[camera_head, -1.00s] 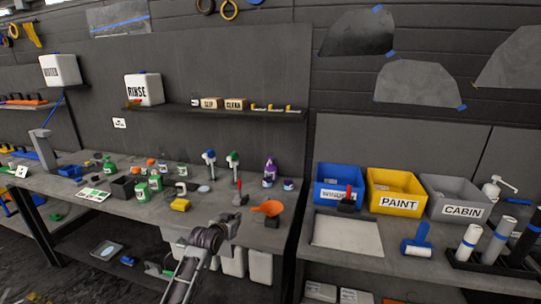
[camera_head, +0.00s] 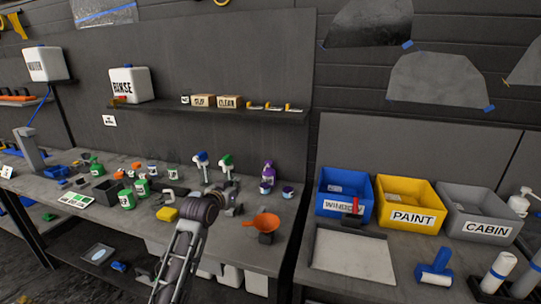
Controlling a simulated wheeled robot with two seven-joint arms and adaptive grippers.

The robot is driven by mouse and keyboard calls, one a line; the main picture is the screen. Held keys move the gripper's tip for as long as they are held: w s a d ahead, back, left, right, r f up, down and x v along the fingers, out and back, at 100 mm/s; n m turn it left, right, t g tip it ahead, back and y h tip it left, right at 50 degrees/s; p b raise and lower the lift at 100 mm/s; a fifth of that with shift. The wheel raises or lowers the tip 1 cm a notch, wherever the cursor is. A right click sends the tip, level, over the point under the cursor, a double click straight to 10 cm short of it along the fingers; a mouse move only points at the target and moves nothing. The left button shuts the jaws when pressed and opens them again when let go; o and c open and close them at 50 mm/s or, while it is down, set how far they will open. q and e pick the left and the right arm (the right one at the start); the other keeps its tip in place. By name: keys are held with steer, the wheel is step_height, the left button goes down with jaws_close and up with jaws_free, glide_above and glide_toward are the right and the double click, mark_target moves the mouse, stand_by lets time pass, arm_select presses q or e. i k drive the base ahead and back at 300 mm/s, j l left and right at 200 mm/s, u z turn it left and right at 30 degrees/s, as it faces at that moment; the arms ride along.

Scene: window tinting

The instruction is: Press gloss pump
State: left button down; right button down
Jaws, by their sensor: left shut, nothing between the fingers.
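My left gripper (camera_head: 230,197) is over the left workbench, in front of the spray bottles, and is shut and empty. I cannot read a gloss label on either bottle. My right gripper is out of view.
The blue bin (camera_head: 340,190) stands on the right bench.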

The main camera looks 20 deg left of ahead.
mark_target(268, 163)
steer(key=i+j, duration=0.1)
steer(key=i, duration=0.85)
